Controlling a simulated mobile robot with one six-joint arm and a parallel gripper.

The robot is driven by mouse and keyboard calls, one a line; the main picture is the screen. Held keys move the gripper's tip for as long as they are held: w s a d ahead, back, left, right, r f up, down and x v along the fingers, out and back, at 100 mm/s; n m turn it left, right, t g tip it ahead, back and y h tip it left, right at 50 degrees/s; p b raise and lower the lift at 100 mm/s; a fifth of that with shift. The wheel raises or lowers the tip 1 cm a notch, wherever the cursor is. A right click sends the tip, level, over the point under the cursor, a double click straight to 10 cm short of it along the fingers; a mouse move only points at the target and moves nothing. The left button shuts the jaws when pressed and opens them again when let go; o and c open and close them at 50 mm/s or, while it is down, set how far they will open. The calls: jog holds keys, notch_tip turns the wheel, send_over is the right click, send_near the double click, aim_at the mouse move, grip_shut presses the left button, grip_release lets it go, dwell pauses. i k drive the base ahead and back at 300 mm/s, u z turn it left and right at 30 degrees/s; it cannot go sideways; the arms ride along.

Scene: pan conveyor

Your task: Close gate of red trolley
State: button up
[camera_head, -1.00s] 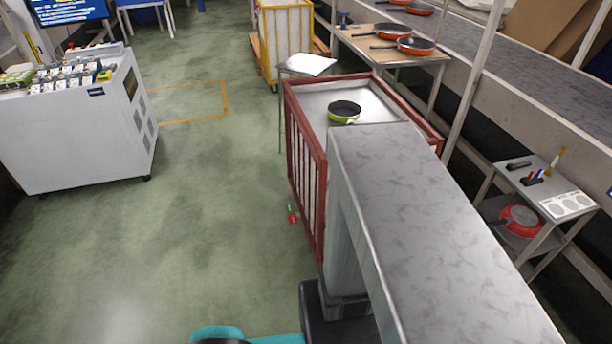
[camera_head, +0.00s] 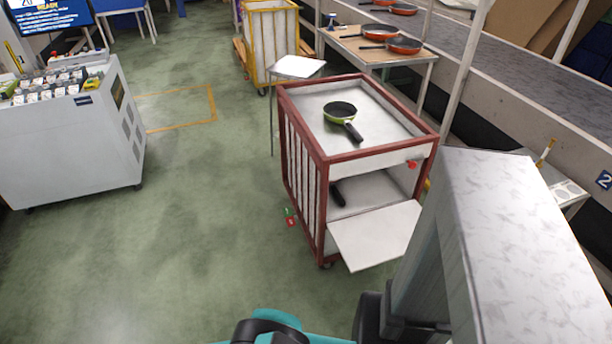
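The red trolley (camera_head: 283,130) stands right of the middle, with a red frame and white slatted sides. Its gate (camera_head: 378,236), a white panel, is folded down and sticks out toward me from the lower front opening. A green pan (camera_head: 340,112) with a black handle lies on the trolley's top. A dark handle (camera_head: 337,194) shows inside the lower compartment; the rest of that thing is hidden. A small red part (camera_head: 411,164) sits at the front's upper right. My gripper is not in view; only my arm parts show at the bottom and right.
A grey cabinet (camera_head: 75,145) stands at left. A yellow trolley (camera_head: 272,45) and a table with red pans (camera_head: 385,58) are behind. A conveyor (camera_head: 490,70) runs along the right. The green floor left of the trolley is clear, apart from a small red-green item (camera_head: 290,218).

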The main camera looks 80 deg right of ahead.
aim_at(375, 238)
jog(key=z, duration=0.05)
jog(key=k, duration=0.25)
jog(key=z, duration=2.5)
jog(key=k, duration=0.7)
jog(key=u, duration=0.35)
jog(key=i, duration=1.35)
